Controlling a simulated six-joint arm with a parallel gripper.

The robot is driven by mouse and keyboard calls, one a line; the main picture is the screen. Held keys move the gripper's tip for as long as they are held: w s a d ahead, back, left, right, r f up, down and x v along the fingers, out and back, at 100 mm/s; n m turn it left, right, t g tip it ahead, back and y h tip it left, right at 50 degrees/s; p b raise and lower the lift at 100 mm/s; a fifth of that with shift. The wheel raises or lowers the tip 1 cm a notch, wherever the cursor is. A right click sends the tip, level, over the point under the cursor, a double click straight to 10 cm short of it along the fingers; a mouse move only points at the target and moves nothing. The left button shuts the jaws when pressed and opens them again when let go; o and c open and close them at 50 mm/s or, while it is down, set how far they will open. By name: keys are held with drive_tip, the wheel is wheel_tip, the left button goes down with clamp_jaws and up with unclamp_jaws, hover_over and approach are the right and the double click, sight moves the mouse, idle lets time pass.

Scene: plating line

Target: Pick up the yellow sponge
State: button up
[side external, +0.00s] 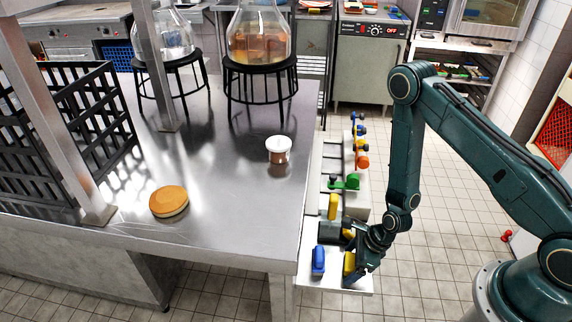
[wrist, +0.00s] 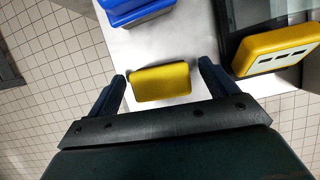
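The yellow sponge (wrist: 160,82) appears as a small yellow block on a pale metal shelf in the wrist view. It also shows in the side external view (side external: 349,263), beside my gripper and partly covered by it. My gripper (wrist: 162,76) is open. Its two fingers stand left and right of the yellow block, with a narrow gap visible on each side. In the side external view my gripper (side external: 361,262) is low over the shelf's near end. I cannot tell how far the fingertips are above the shelf surface.
A blue block (side external: 318,260) lies left of the sponge. Another yellow piece (wrist: 276,48) with slots sits by a dark box. Green and orange items stand farther along the shelf. The steel table (side external: 230,190) adjoins on the left, with a lidded jar (side external: 278,150) and a round orange-topped item (side external: 169,201).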

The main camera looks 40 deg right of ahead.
sight(352, 261)
drive_tip(key=c, duration=1)
drive_tip(key=shift+r, duration=0.15)
wheel_tip(352, 261, up, 20)
drive_tip(key=shift+f, duration=0.15)
idle(0.5)
idle(0.5)
